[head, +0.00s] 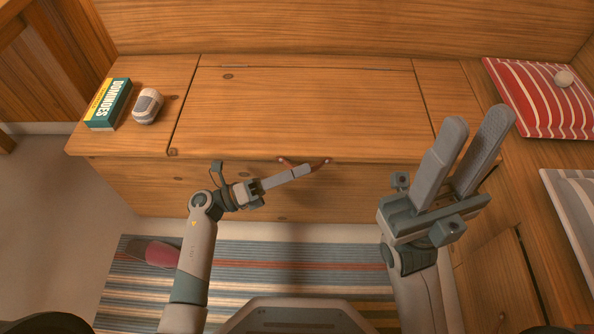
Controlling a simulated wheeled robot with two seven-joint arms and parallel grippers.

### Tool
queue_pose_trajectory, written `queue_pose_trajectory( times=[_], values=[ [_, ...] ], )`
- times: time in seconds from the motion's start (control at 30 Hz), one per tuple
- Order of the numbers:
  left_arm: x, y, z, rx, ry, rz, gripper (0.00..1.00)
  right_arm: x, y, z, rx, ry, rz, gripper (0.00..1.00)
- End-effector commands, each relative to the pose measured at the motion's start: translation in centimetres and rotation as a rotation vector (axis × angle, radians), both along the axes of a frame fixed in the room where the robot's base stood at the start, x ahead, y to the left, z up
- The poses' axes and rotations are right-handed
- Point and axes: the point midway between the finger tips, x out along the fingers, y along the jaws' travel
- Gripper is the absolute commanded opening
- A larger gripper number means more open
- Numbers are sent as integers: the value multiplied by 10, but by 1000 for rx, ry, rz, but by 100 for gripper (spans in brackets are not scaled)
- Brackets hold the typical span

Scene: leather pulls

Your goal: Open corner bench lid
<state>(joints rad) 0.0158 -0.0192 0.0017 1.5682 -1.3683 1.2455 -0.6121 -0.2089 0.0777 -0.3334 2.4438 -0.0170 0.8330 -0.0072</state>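The bench lid (300,105) is a wide wooden panel in the middle of the bench top. It lies flat, level with the fixed panels on both sides. A brown leather pull (320,164) hangs at the middle of its front edge. My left gripper (305,171) is at the pull, its fingertips covering the pull's middle. The fingers show edge-on as one bar, so whether they are apart or closed on the leather is hidden. My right gripper (474,128) is open and empty, its two fingers pointing up over the lid's front right corner and the side bench.
A dominoes box (108,104) and a grey and white rounded object (147,105) stand on the left panel, off the lid. A red striped cushion (535,105) with a small pale ball (564,78) and a grey cushion (573,215) lie at right. A striped rug (250,262) covers the floor.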

Motion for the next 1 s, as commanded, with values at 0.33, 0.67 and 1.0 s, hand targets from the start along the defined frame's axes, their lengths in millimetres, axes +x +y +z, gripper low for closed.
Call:
queue_pose_trajectory(
  times=[0.33, 0.67, 1.0],
  values=[
    [0, 0, 0, 0, 0, 0, 0, 0, -1, -2, -8, 7, -2, 31],
    [0, 0, 1, 0, 2, 0, 0, 0, -1, -3, -19, 11, -2, 31],
    [0, 0, 11, 0, 19, 0, 0, -2, -3, -1, -17, 22, -15, 31]
  ],
)
